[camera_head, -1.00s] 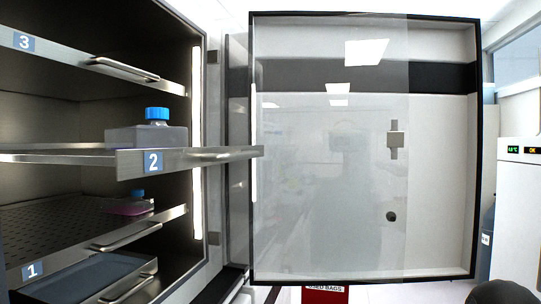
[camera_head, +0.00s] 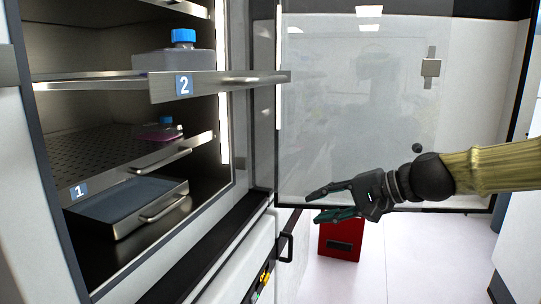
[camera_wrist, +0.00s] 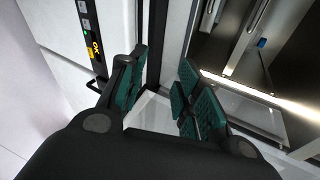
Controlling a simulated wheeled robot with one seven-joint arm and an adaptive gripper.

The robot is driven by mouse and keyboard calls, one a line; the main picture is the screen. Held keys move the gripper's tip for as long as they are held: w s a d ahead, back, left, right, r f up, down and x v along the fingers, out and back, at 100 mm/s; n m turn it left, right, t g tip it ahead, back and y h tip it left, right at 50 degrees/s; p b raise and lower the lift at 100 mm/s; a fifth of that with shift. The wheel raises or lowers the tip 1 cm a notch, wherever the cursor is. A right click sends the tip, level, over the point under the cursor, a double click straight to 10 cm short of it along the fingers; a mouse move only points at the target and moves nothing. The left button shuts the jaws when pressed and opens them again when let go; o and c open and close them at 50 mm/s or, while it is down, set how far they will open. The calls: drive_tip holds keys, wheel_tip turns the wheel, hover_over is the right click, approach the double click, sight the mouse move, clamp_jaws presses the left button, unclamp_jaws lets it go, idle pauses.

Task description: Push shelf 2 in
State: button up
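Shelf 2 (camera_head: 215,85) is a metal shelf with a blue "2" label and a bar handle (camera_head: 252,80) on its front. It sticks out of the open cabinet, past the cabinet's front edge. A clear flask with a blue cap (camera_head: 183,38) stands on it. My gripper (camera_head: 318,204) is open and empty, in front of the open door, below and to the right of shelf 2's handle. The wrist view also shows the gripper (camera_wrist: 160,88) with its green-padded fingers apart and nothing between them.
Shelf 1 (camera_head: 130,165) lies below and holds a pink flask (camera_head: 158,132). A metal tray (camera_head: 130,205) sits at the cabinet bottom. The glass-panelled door (camera_head: 365,110) stands open at the right. A red bin (camera_head: 340,240) is on the floor, with clear floor beside it.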

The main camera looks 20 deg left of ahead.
drive_tip(key=s+r+n+y, duration=0.1)
drive_tip(key=s+r, duration=0.1)
drive_tip(key=r, duration=0.6)
drive_tip(key=s+r+y, duration=0.1)
drive_tip(key=s+r, duration=0.1)
drive_tip(key=r, duration=0.6)
drive_tip(key=n+g+y, duration=0.2)
approach(274, 79)
drive_tip(key=a+p, duration=0.1)
drive_tip(key=a, duration=0.2)
drive_tip(key=a+f+p, duration=0.1)
drive_tip(key=a, duration=0.3)
drive_tip(key=a+p, duration=0.1)
drive_tip(key=a, duration=0.2)
drive_tip(key=shift+w+a+f+p, duration=0.2)
drive_tip(key=shift+a+f+p, duration=0.1)
drive_tip(key=shift+f, duration=0.1)
drive_tip(key=shift+d, duration=0.1)
drive_tip(key=shift+c, duration=0.2)
clamp_jaws()
